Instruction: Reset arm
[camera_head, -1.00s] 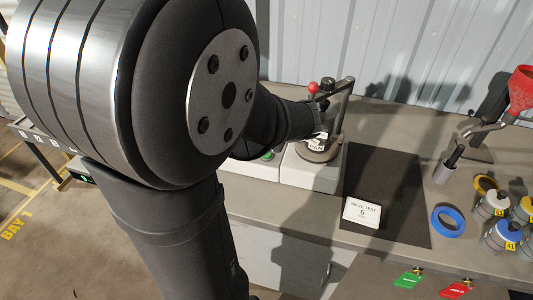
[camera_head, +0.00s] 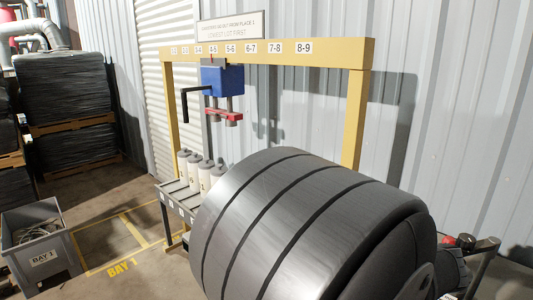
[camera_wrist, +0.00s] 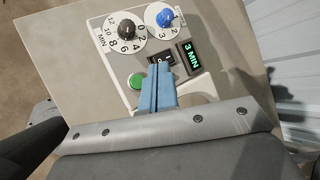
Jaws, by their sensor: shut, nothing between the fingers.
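My gripper (camera_wrist: 159,72) shows in the wrist view as two blue fingers pressed together with nothing between them. Its tips are in front of a small black switch (camera_wrist: 152,63) on a light control panel (camera_wrist: 120,66); I cannot tell whether they touch it. The panel bears a black dial (camera_wrist: 127,29), a blue-knobbed dial (camera_wrist: 165,18), a green button (camera_wrist: 135,81) beside the fingers, and a lit display (camera_wrist: 189,55) reading "3 MIN". In the head view my arm fills the lower right, and my gripper is not visible there.
In the head view a yellow frame (camera_head: 356,120) with numbered labels stands by the wall, holding a blue block (camera_head: 222,79). White bottles (camera_head: 193,170) stand on a rack below. A grey bin (camera_head: 41,244) marked "BAY 1" sits on the floor at left, with black stacks (camera_head: 66,85) behind.

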